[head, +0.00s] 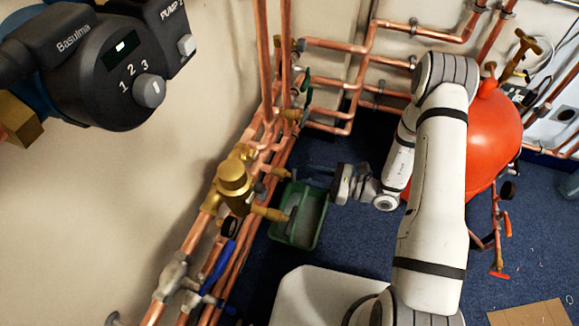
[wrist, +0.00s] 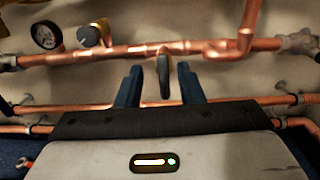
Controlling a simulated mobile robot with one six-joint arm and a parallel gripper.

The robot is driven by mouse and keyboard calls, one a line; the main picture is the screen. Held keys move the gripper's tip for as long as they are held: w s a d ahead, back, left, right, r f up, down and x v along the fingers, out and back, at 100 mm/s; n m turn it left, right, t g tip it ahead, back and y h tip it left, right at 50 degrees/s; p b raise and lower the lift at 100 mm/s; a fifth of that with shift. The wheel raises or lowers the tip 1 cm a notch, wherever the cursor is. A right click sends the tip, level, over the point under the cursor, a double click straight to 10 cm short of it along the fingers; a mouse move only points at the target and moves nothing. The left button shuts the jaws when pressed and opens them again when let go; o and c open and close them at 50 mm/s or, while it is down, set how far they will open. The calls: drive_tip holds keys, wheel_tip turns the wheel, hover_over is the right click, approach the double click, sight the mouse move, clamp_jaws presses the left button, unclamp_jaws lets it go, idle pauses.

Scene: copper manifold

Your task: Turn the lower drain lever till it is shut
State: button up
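In the wrist view a dark, narrow lever (wrist: 163,75) hangs below the middle of a copper pipe. My gripper (wrist: 162,84) is open, with one dark blue finger on each side of the lever. A gap shows on both sides of it; the right finger looks nearer. In the head view my gripper (head: 315,178) reaches left toward the wall pipes, over a green crate. I cannot make out the lever for sure in the head view, and whether it is the lower drain lever is not clear.
The green crate (head: 319,245) stands on the blue floor below the pipes. A round gauge (wrist: 46,35) and a brass fitting with a dark cap (wrist: 89,36) sit left of the lever. Copper pipes (wrist: 80,110) run below it. A red tank (head: 492,125) stands behind my arm.

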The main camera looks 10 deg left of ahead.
sight(288, 172)
drive_tip(key=shift+m+t, duration=0.3)
drive_tip(key=a, duration=0.2)
drive_tip(key=a+b, duration=0.1)
drive_tip(key=a, duration=0.2)
drive_tip(key=a+b, duration=0.1)
drive_tip(key=a, duration=0.1)
drive_tip(key=shift+w+a+f, duration=0.3)
drive_tip(key=shift+w+a, duration=0.1)
